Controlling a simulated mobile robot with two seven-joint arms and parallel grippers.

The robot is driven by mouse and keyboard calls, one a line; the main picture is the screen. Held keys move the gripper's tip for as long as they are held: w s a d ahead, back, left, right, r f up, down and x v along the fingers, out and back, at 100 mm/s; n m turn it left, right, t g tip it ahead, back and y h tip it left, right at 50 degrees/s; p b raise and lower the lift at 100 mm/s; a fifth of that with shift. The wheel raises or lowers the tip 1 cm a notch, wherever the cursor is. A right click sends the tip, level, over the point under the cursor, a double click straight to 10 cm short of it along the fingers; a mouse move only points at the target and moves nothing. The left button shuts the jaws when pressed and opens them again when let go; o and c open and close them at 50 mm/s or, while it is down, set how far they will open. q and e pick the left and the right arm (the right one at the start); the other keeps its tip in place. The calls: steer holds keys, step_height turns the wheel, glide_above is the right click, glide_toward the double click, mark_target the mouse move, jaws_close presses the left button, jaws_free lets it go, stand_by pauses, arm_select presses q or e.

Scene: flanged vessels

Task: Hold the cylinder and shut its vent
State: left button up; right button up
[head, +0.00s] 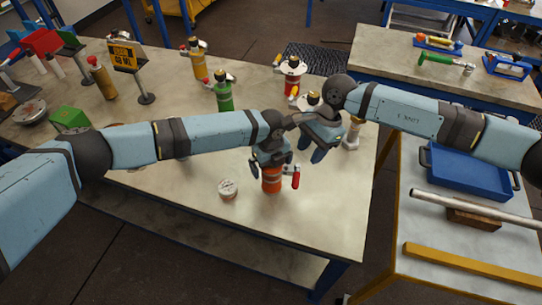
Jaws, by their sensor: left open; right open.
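An orange-red cylinder (271,183) stands upright near the front of the main table, with a red lever (295,176) sticking out at its right side. My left gripper (272,162) is open, right above the cylinder, with its fingers by the top; whether they touch it I cannot tell. The hand hides the top of the cylinder, and I cannot make out a vent. My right gripper (318,157) is open and empty, pointing down, up and to the right of the red lever and apart from it.
A round white-topped item (228,188) lies left of the cylinder. Behind stand a green cylinder (224,97), a yellow one (199,65), a red one (292,85) and a yellow sign (124,54). The table front (310,220) is clear. A blue tray (465,175) is at right.

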arm_select(q)
steer(key=shift+f, duration=0.1)
steer(key=c, duration=1.4)
